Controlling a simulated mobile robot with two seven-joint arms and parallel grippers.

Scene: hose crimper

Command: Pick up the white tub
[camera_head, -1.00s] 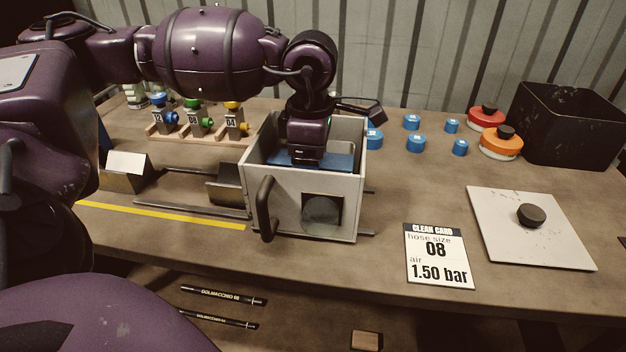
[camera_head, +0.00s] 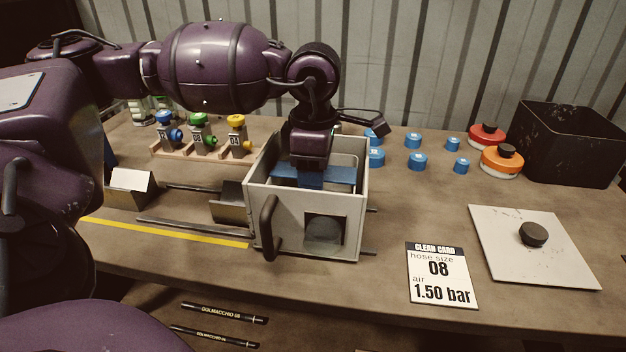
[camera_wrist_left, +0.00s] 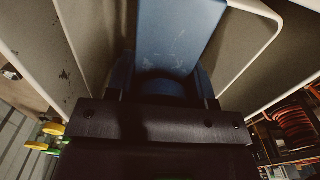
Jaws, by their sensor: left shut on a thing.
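A white open-topped box (camera_head: 283,215) with a dark handle and a square front opening stands mid-table. I cannot tell whether it is the tub; no other plain white tub is clear. My left gripper (camera_head: 311,185) points down inside it, between its walls. A blue piece (camera_head: 343,175) lies across the inside, and blue also shows just under the gripper. In the left wrist view the jaws (camera_wrist_left: 162,88) are shut around a blue rounded part, and a blue panel (camera_wrist_left: 178,35) lies beyond. The fingertips are partly hidden. My right gripper is out of view.
Several blue caps (camera_head: 418,162) and lidded orange (camera_head: 501,160) and red (camera_head: 487,134) tubs stand behind right, beside a black bin (camera_head: 570,145). A white plate (camera_head: 500,250) and a card (camera_head: 441,275) lie right. A rack of coloured valves (camera_head: 200,134) stands left.

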